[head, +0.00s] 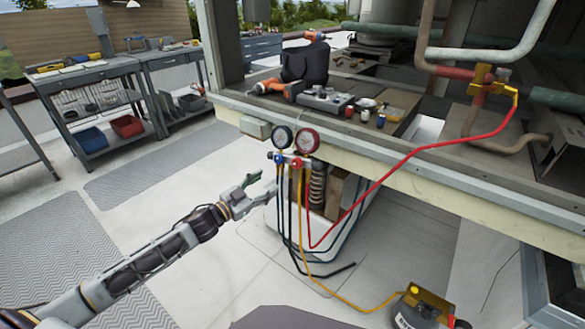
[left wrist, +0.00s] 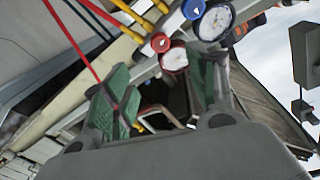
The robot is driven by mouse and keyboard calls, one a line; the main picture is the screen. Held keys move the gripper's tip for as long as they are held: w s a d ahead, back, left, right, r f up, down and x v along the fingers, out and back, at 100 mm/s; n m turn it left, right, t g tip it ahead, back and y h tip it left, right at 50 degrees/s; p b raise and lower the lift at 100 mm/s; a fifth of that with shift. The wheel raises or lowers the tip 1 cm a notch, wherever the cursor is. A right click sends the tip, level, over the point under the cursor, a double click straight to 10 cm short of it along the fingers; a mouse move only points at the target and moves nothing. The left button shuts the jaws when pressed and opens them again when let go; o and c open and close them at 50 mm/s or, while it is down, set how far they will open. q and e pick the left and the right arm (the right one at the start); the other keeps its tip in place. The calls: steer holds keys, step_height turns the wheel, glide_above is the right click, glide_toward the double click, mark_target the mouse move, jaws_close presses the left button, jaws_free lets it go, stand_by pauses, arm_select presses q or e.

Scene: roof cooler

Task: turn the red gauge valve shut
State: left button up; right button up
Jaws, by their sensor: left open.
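The gauge manifold (head: 289,158) hangs at the front edge of the roof unit, with a red-rimmed gauge (head: 306,141) and a blue-rimmed gauge (head: 282,137). The red valve knob (head: 297,163) is below the gauges, right of the blue knob (head: 277,159). My left gripper (head: 264,188) is open and empty, to the left of and below the red knob, apart from it. In the left wrist view, the red knob (left wrist: 160,42) and red gauge (left wrist: 174,59) show beyond the open green-padded fingers (left wrist: 161,90). My right gripper is not in view.
Red (head: 428,147) and yellow hoses run from the manifold; the yellow one reaches a pump-like device (head: 420,307) on the floor. Several tools, including a drill (head: 280,88), lie on the unit's ledge. Workbenches (head: 85,80) stand back left. The floor left of the manifold is clear.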

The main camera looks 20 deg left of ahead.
arm_select(q)
steer(key=shift+w, duration=0.1)
steer(key=b, duration=0.2)
glide_toward(296, 164)
steer(key=shift+x, duration=1.5)
steer(key=shift+w+d, duration=0.15)
steer(key=shift+w, duration=0.6)
steer(key=shift+w+d, duration=0.3)
steer(key=shift+w, duration=0.3)
steer(key=shift+x, duration=1.2)
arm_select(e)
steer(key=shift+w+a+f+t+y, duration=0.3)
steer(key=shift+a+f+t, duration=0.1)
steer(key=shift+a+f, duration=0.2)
